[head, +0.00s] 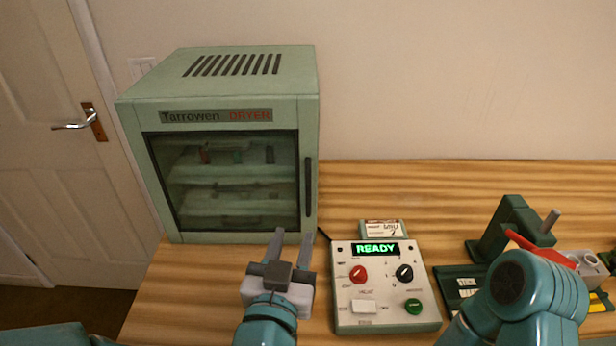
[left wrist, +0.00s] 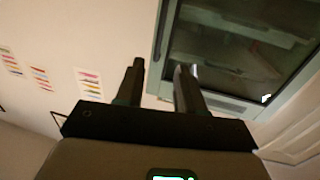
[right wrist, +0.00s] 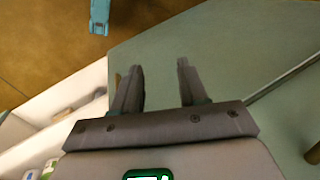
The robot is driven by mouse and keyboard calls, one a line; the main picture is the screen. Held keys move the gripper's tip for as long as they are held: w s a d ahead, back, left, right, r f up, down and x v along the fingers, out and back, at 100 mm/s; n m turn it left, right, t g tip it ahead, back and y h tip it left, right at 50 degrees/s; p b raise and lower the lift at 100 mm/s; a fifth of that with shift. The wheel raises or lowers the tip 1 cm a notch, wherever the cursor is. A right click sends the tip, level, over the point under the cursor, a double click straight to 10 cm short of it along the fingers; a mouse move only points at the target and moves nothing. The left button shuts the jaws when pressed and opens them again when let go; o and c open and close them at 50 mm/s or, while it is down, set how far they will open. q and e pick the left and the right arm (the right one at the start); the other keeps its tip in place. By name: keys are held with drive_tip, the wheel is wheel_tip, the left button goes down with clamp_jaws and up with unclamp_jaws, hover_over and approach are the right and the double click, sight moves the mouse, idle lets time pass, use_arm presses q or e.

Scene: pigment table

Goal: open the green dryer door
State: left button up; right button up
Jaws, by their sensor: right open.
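The green dryer (head: 225,116) stands at the left of the table. Its door, with a dark-framed window (head: 230,212), looks shut, and shelves show through the glass. A dark vertical handle (head: 308,187) is on the door's right side. My left gripper (head: 292,236) is open and empty, in front of the door's lower right corner and below the handle. In the left wrist view the door window (left wrist: 225,50) is beyond the fingers (left wrist: 158,75). My right gripper (right wrist: 158,75) is open and empty in the right wrist view, away from the dryer; the head view does not show its fingers.
A control box (head: 385,285) with a lit READY display and knobs stands right of my left gripper. A green device (head: 510,228) with a grey lever is at the right, partly behind my right arm.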

sight(308, 193)
use_arm(q)
drive_tip(key=w+p, duration=0.2)
drive_tip(key=w, duration=0.2)
drive_tip(key=w+d+p, duration=0.1)
drive_tip(key=w+p, duration=0.1)
drive_tip(key=w, duration=0.2)
drive_tip(key=w+d+p, duration=0.1)
drive_tip(key=w+p, duration=0.1)
drive_tip(key=w, duration=0.1)
drive_tip(key=shift+w+d+f, duration=0.1)
drive_tip(key=shift+w+d, duration=0.05)
drive_tip(key=shift+w, duration=0.25)
use_arm(e)
wheel_tip(308, 193, up, 8)
drive_tip(key=shift+s, duration=0.25)
use_arm(q)
drive_tip(key=shift+c, duration=0.3)
use_arm(e)
drive_tip(key=shift+a, duration=0.1)
use_arm(q)
clamp_jaws()
